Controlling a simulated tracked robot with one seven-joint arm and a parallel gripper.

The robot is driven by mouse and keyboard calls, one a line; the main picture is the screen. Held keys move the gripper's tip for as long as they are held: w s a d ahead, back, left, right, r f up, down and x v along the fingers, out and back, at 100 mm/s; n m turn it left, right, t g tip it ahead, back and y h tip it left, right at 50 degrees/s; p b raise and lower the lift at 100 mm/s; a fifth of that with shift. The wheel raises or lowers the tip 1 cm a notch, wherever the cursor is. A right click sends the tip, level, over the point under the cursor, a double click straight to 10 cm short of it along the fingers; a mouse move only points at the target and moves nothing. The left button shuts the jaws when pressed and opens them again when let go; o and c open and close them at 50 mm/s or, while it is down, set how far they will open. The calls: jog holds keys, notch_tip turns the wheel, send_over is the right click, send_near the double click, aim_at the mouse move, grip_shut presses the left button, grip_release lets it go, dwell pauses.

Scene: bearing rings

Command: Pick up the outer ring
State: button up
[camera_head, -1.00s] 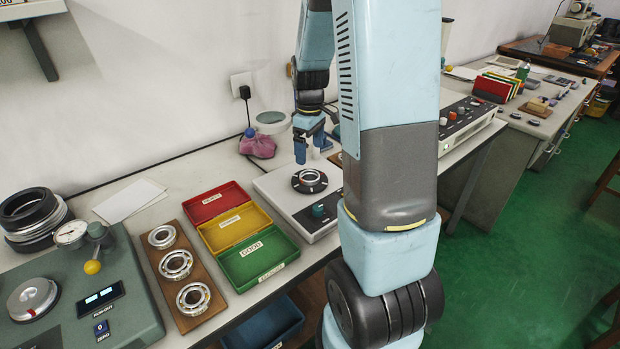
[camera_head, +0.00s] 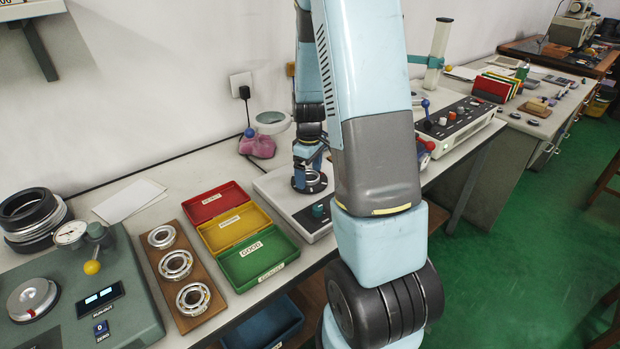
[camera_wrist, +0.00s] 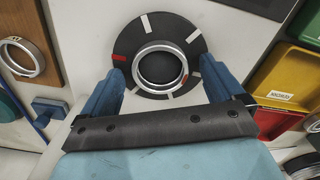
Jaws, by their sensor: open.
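The outer ring (camera_wrist: 136,68) is a bare silver ring around a dark middle. It lies on a round black plate with white and red marks (camera_wrist: 196,52) in the wrist view. In the head view the ring (camera_head: 312,178) shows small on the white device, partly covered by my gripper (camera_head: 308,178). My gripper (camera_wrist: 165,98) is open in the wrist view. Its two blue fingers stand apart, on the left and right of the ring's near part, and nothing is held between them. I cannot tell whether a fingertip touches the ring.
Red (camera_head: 212,200), yellow (camera_head: 235,225) and green (camera_head: 258,258) trays stand left of the device. A wooden board (camera_head: 165,270) holds bearings beside them. A green gauge device (camera_head: 60,290) stands further left. A teal knob (camera_head: 320,210) sits on the white device near the plate.

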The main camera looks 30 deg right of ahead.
jog(key=shift+c, duration=0.3)
jog(key=c, duration=1.2)
jog(key=shift+r, duration=0.15)
jog(key=shift+r, duration=0.3)
notch_tip(320, 180, up, 3)
jog(key=shift+f, duration=0.2)
jog(key=shift+s+r, duration=3.5)
jog(key=shift+r, duration=0.15)
jog(key=shift+s+r, duration=3.5)
jog(key=shift+r, duration=0.15)
